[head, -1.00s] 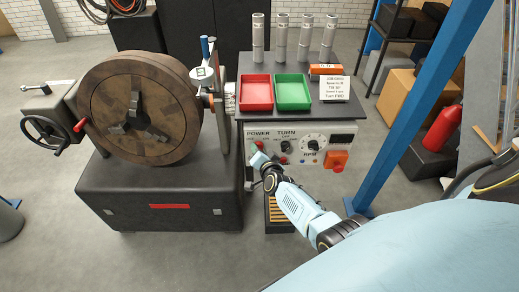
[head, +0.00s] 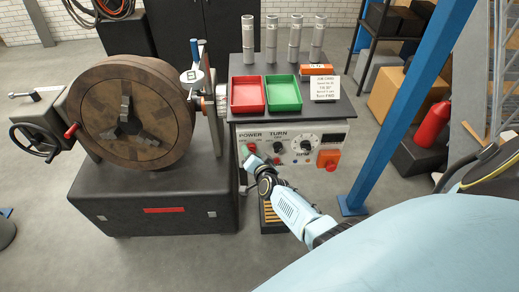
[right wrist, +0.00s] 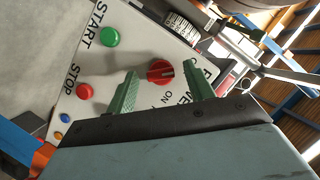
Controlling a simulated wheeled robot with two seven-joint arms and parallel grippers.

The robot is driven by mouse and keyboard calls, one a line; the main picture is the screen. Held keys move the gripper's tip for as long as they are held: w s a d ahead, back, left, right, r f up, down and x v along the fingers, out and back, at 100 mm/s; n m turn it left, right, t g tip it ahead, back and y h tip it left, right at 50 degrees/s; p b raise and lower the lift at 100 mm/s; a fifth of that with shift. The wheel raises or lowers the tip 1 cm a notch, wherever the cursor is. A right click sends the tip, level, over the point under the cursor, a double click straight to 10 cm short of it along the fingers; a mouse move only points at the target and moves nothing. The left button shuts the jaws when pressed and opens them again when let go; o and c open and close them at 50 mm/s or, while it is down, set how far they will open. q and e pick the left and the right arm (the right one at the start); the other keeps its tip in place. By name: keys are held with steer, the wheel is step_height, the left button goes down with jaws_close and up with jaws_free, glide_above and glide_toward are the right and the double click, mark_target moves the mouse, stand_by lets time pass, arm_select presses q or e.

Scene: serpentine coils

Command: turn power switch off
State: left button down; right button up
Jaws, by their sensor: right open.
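The power switch is a red round knob (right wrist: 160,72) with a pale pointer mark, on the light control panel (right wrist: 98,62) in the right wrist view. An "ON" label is beside it. My right gripper (right wrist: 160,80) is open, with its two green fingers on either side of the knob in the picture; I cannot tell whether they touch it. In the head view my right gripper (head: 247,153) is at the panel's left part, just below the "POWER" label, and mostly covers the switch. My left gripper is not in view.
A green start button (right wrist: 110,37) and a red stop button (right wrist: 85,90) are near the switch. Red (head: 247,95) and green (head: 283,93) trays sit above. The large chuck (head: 125,115) stands left.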

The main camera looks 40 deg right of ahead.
steer(key=p+v, duration=0.3)
steer(key=v, duration=0.9)
steer(key=shift+s, duration=0.25)
steer(key=s+a+f+n+g+y+b, duration=0.2)
steer(key=s+a+f+n+g, duration=0.15)
steer(key=s+f, duration=0.55)
steer(key=s+a+f+n+g+y+b, duration=0.2)
steer(key=s+a+f+n, duration=0.25)
steer(key=f, duration=0.85)
steer(key=s+f+n+g+b, duration=0.1)
steer(key=s+f+n+g, duration=0.1)
steer(key=s+f, duration=0.3)
steer(key=s+f+n+g+b, duration=0.2)
steer(key=s+f, duration=0.3)
steer(key=s, duration=0.7)
steer(key=s+d+f+n+g+b, duration=0.1)
steer(key=s+f+n+g, duration=0.1)
steer(key=s, duration=0.7)
step_height(320, 180, down, 3)
steer(key=shift+s+r+n+g, duration=0.1)
steer(key=shift+s+n+g, duration=0.25)
steer(key=shift+g, duration=0.5)
steer(key=shift+d, duration=0.15)
